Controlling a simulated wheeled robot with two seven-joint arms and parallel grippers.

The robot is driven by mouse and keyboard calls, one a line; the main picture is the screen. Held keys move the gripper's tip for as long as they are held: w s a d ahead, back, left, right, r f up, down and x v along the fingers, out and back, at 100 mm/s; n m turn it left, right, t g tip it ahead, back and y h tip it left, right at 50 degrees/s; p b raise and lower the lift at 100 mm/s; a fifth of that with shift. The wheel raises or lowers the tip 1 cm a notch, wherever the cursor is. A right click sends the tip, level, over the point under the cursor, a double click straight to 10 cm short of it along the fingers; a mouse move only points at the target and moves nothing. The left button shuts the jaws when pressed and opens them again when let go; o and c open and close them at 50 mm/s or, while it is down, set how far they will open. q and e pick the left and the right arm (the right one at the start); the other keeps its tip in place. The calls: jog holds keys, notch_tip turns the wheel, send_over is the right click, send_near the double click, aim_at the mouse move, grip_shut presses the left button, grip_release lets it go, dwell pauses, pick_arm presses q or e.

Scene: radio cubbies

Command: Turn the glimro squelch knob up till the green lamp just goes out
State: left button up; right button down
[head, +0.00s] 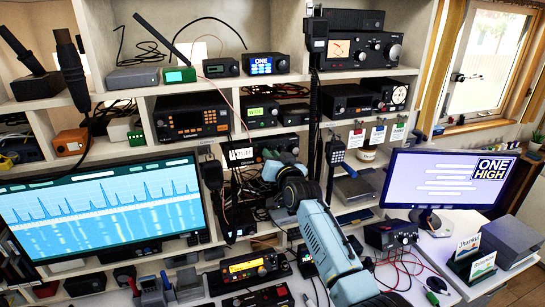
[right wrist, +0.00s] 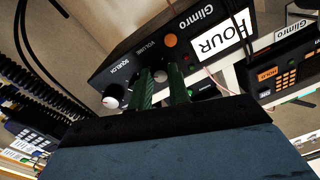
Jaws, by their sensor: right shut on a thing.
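A white-faced knob (right wrist: 113,97) stands free beside the fingers. An orange round part (right wrist: 170,40) and a small red one show on the panel. In the head view my right arm (head: 320,235) hides part of the radio. My left gripper is out of view.
A radio with orange keys (right wrist: 285,80) is close by in the right wrist view. In the head view, loose cables surround the cubby. A wide monitor (head: 105,215) stands left and a smaller one (head: 440,180) right. Radios fill the shelves above.

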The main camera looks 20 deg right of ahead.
jog(key=shift+m, duration=1)
jog(key=c, duration=1.6)
grip_release()
jog(key=shift+s, duration=0.1)
jog(key=s, duration=1.3)
jog(key=shift+d, duration=0.45)
jog(key=shift+s+f, duration=0.1)
jog(key=shift+f, duration=0.05)
